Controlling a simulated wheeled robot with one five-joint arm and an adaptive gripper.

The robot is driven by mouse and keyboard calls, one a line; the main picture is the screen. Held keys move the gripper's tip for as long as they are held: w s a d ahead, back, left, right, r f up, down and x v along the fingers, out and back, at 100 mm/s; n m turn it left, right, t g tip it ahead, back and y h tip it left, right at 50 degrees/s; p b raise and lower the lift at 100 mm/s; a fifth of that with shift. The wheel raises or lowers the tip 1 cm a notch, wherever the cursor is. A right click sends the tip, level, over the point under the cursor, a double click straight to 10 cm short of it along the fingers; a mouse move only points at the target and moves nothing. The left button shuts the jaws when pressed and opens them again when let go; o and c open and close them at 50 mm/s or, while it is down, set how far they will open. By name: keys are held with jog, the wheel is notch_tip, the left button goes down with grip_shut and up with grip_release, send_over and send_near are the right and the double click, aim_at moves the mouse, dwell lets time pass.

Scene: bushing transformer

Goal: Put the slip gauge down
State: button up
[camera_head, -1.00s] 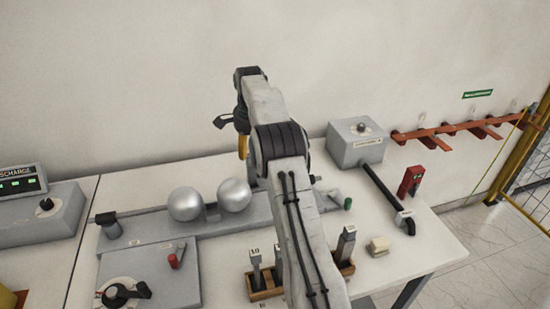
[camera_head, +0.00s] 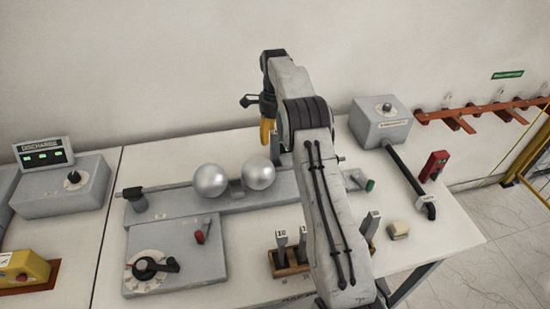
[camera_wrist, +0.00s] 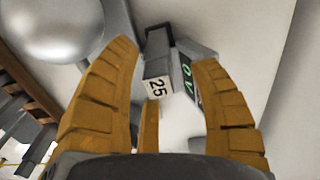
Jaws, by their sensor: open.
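A grey slip gauge (camera_wrist: 158,58) with a white label reading 25 shows in the wrist view, just beyond and between my yellow fingers. My gripper (camera_wrist: 165,65) is open, with a clear gap on the gauge's left; its right side is close to the right finger. In the head view my gripper (camera_head: 267,132) points down behind the two spheres, and a small grey block (camera_head: 275,150) shows just below it. I cannot tell whether that block is the same gauge. A wooden rack (camera_head: 290,271) at the front holds several labelled grey gauges, partly hidden by my arm.
A grey box (camera_head: 381,125) with a black rod stands at the right, near a red block (camera_head: 434,165). A dial box (camera_head: 165,255) is at the front left. Bare white table lies behind the spheres.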

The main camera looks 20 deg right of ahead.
aim_at(275, 142)
jog(key=shift+f, duration=1.7)
grip_shut()
